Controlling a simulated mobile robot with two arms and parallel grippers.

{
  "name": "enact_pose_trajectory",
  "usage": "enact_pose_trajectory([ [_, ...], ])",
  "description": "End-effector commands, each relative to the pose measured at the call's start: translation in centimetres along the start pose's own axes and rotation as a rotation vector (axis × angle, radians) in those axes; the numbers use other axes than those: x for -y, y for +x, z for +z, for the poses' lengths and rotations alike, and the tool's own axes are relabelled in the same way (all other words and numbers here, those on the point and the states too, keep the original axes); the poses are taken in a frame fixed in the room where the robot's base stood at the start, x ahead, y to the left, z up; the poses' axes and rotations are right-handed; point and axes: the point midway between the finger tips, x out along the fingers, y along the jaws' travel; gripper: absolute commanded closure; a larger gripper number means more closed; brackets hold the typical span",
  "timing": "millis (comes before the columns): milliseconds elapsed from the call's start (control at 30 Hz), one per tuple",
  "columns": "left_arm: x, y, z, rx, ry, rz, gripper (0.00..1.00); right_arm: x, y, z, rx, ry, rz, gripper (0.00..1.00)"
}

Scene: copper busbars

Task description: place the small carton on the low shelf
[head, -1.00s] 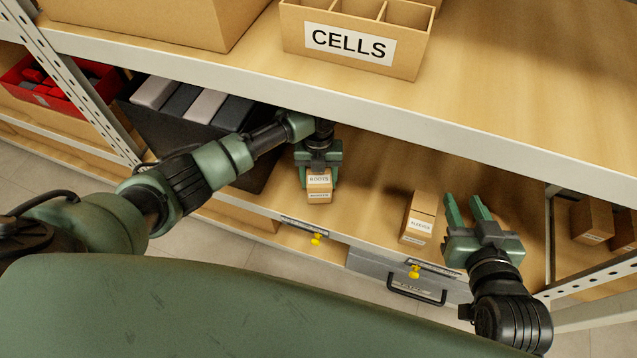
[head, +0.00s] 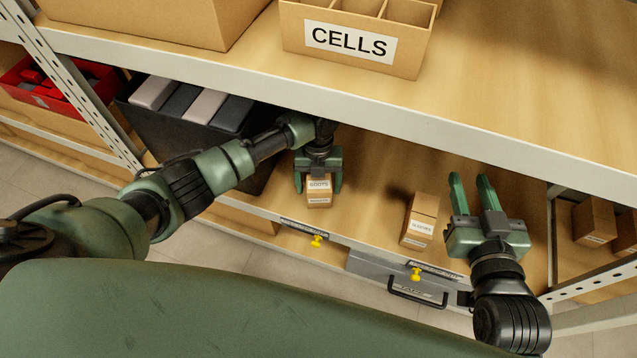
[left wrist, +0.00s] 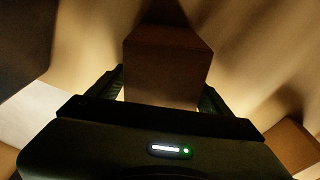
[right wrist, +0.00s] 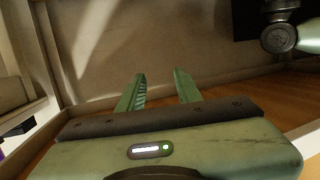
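The small carton labelled BOOTS (head: 319,192) stands on the low shelf (head: 372,190) near its front edge. My left gripper (head: 318,184) is open around it, one finger on each side, with slim gaps showing. In the left wrist view the carton (left wrist: 165,70) shows as a dark box between the spread fingers (left wrist: 162,95). My right gripper (head: 472,190) is open and empty over the right part of the low shelf. In the right wrist view its fingers (right wrist: 160,92) are apart with nothing between them.
Another carton (head: 420,219) stands between the grippers. A dark bin (head: 180,135) is at left. The upper shelf's edge (head: 350,110) and CELLS box (head: 352,45) overhang behind. A grey case (head: 370,268) and yellow knobs (head: 316,241) sit below the front edge.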

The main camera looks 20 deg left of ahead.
Motion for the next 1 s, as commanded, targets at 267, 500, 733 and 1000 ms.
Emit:
enact_pose_trajectory([
  [267, 0.0, -0.9, 0.0, 0.001, 0.001, -0.001, 0.2, -0.1, -0.3, 1.2, 0.07, 0.0, 0.002, 0.66],
  [500, 0.0, -4.0, 0.0, 0.001, 0.0, -0.001, 0.2, -0.8, -2.1, 5.8, 0.319, 0.0, 0.018, 0.66],
  [733, 0.0, -6.5, 0.0, 0.001, 0.0, 0.0, 0.2, -1.4, -4.8, 9.8, 0.541, 0.002, 0.031, 0.66],
  [1000, 0.1, -7.8, 0.0, -0.001, 0.001, -0.001, 0.2, -1.6, -6.6, 11.7, 0.654, 0.005, 0.038, 0.66],
])
